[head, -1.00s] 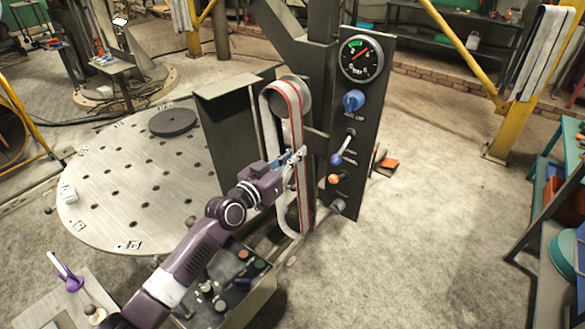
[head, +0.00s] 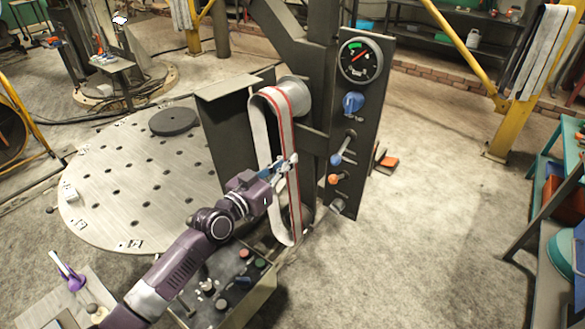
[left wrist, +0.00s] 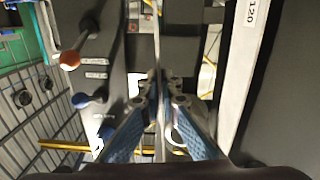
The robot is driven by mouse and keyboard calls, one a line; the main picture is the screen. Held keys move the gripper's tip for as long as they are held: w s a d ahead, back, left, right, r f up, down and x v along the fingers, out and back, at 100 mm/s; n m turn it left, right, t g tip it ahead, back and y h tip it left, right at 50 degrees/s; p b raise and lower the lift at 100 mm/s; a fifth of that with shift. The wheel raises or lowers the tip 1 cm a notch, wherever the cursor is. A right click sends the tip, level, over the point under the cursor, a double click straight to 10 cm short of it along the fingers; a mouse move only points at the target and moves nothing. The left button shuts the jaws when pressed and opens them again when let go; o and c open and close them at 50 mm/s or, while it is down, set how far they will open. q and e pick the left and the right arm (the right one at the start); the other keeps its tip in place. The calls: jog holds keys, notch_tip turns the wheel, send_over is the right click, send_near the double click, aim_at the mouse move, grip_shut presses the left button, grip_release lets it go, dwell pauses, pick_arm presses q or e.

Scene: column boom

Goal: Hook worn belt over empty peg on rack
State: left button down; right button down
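The worn belt (head: 292,185), a pale loop with red stripes, hangs upright at the machine's upper roller (head: 294,96). Its top sits toward the roller's left, near side; I cannot tell whether it still touches the roller. My left gripper (head: 285,166) is closed on the belt's right run. In the left wrist view the belt (left wrist: 157,45) shows edge-on as a thin strip between the fingertips (left wrist: 160,90). A rack with pale belts (head: 546,48) hanging on a yellow post is at the upper right. I cannot make out an empty peg. My right gripper is out of view.
A dark panel with a gauge (head: 360,59), a blue knob (head: 353,102) and levers stands close right of the belt. A control box (head: 235,280) is below my left arm. A round perforated table (head: 120,190) is left. Open floor (head: 430,200) lies right.

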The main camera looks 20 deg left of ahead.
pick_arm(q)
jog(key=shift+v, duration=1.05)
jog(key=s+d+f+b, duration=0.1)
jog(key=s+d+f, duration=0.2)
jog(key=s, duration=0.4)
jog(key=s+d+f+b, duration=0.2)
jog(key=s+d+f, duration=0.15)
jog(key=s, duration=0.25)
jog(key=s+a+r+n+y+b, duration=0.1)
jog(key=s+a+n+y, duration=0.1)
jog(key=s, duration=0.5)
jog(key=s+a+n+t+y+b, duration=0.1)
jog(key=s+a+n+y+b, duration=0.1)
jog(key=s+y, duration=0.2)
jog(key=s, duration=0.3)
jog(key=shift+s+a+r, duration=0.3)
jog(key=shift+r, duration=0.1)
jog(key=shift+d, duration=0.1)
